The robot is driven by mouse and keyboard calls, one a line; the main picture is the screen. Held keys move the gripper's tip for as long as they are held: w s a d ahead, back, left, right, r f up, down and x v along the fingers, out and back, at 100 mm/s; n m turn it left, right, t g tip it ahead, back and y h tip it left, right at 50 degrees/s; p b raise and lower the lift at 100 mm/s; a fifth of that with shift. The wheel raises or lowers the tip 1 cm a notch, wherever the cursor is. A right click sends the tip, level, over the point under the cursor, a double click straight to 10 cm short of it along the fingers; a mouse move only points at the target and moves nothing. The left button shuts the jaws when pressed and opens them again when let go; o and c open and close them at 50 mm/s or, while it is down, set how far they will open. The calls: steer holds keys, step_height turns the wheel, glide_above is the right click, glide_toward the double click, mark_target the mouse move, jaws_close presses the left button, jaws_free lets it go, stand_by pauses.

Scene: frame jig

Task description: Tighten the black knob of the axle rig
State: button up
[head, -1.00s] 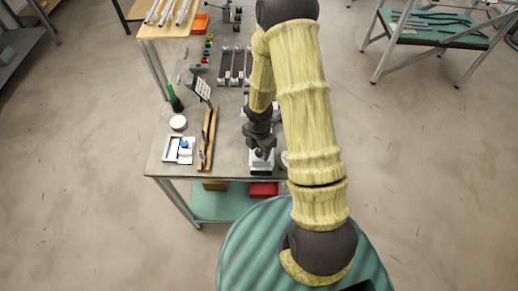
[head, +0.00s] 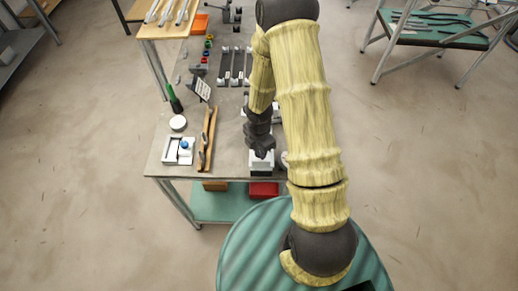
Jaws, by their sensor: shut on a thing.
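A white block with a dark base (head: 261,167), which looks like part of the axle rig, stands near the front edge of the grey table. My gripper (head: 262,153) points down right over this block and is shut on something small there. I take that to be the black knob, but the gripper and wrist cover it. The fingertips are too small and dark to make out. My arm also hides what lies to the right of the block.
Bare tabletop lies between rack and block.

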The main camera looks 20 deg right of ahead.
steer(key=m+b, duration=0.1)
steer(key=m, duration=0.3)
steer(key=shift+m, duration=0.4)
steer(key=m+b, duration=0.1)
steer(key=m, duration=0.4)
steer(key=shift+m+b, duration=0.3)
steer(key=shift+b, duration=0.1)
steer(key=m+b, duration=0.1)
steer(key=m, duration=0.4)
steer(key=shift+b, duration=0.4)
steer(key=m+b, duration=0.1)
steer(key=m, duration=0.4)
steer(key=shift+m, duration=0.3)
steer(key=o, duration=1)
steer(key=shift+r, duration=0.15)
